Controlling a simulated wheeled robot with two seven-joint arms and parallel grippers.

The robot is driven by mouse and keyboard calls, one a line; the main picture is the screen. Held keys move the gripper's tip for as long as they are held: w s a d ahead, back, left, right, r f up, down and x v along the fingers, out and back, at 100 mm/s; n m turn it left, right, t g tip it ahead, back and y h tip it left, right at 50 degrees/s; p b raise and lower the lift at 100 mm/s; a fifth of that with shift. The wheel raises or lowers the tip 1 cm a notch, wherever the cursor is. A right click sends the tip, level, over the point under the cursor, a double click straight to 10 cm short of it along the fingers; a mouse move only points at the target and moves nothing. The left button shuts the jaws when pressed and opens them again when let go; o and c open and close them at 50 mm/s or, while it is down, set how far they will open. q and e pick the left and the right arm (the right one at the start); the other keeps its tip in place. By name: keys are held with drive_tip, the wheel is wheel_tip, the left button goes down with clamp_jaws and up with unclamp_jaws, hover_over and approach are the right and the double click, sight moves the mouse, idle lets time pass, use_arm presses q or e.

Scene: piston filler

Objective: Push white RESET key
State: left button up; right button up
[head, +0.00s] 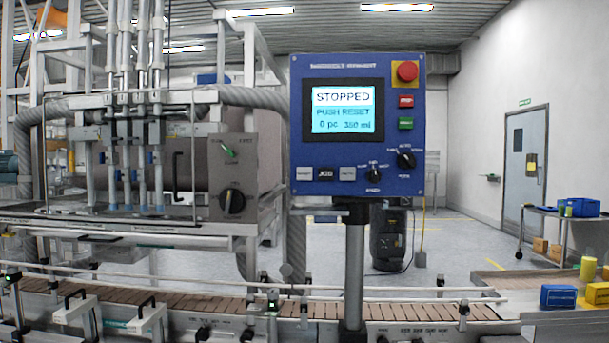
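The blue control panel (295,120) stands on a grey post in the middle of the head view. Its screen (343,110) reads STOPPED, PUSH RESET, 0 pc and 350 ml. Below the screen is a row of keys: a white key (304,174) at the left, a dark JOG key (325,174) in the middle and another white key (347,174) at the right. The lettering on the two white keys is too small to read surely, so I cannot tell which is RESET. Nothing touches or covers the keys. Neither of my grippers is in view.
A red mushroom button (407,71), a red key (406,101) and a green key (405,123) line the panel's right side. Two black knobs, one being the larger selector (405,159), sit below. A slatted conveyor (230,306) with rails crosses in front, below the panel.

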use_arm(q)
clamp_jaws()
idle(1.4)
